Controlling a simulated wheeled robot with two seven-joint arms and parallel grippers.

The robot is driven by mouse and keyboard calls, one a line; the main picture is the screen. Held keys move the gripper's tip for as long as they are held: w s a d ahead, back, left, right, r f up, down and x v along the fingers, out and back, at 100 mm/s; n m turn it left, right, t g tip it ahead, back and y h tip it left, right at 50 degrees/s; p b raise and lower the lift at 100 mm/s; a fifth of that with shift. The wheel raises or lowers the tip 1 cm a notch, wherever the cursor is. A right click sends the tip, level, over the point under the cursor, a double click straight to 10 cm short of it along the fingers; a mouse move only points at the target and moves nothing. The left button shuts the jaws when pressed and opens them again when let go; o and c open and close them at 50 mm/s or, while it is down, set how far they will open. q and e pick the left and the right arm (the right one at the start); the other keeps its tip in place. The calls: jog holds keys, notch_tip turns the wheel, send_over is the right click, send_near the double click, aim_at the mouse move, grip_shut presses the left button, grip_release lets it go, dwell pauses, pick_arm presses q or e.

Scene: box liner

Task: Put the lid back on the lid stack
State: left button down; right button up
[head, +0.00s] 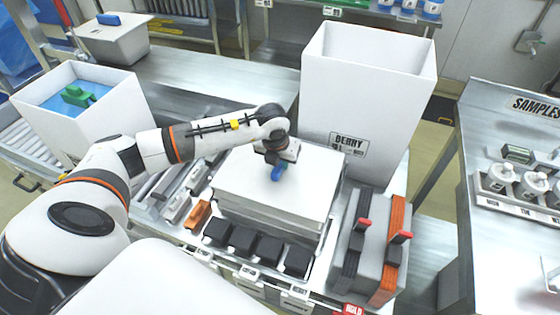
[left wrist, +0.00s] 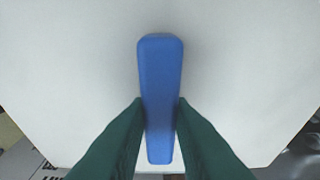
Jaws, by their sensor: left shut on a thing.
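My left gripper (head: 277,170) is shut on the blue handle of a white lid. In the left wrist view the two dark green fingers (left wrist: 160,118) press on both sides of the blue handle (left wrist: 160,75), and the white lid (left wrist: 60,70) spreads flat beneath. In the head view the lid (head: 240,180) lies level on top of the lid stack (head: 265,222), roughly lined up with it. I cannot tell whether it touches the stack fully. The right gripper is not in view.
A tall white box (head: 365,100) labelled DERRY or similar stands right behind the stack. Black blocks (head: 255,250) line the front. A holder with black and orange items (head: 375,245) stands at right. A white box with blue liner (head: 85,105) is at left.

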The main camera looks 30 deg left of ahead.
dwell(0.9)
pick_arm(q)
jog(key=c, duration=0.7)
grip_release()
jog(key=shift+r, duration=0.1)
jog(key=shift+r+p, duration=2.5)
jog(key=shift+r, duration=2)
jog(key=shift+f, duration=0.1)
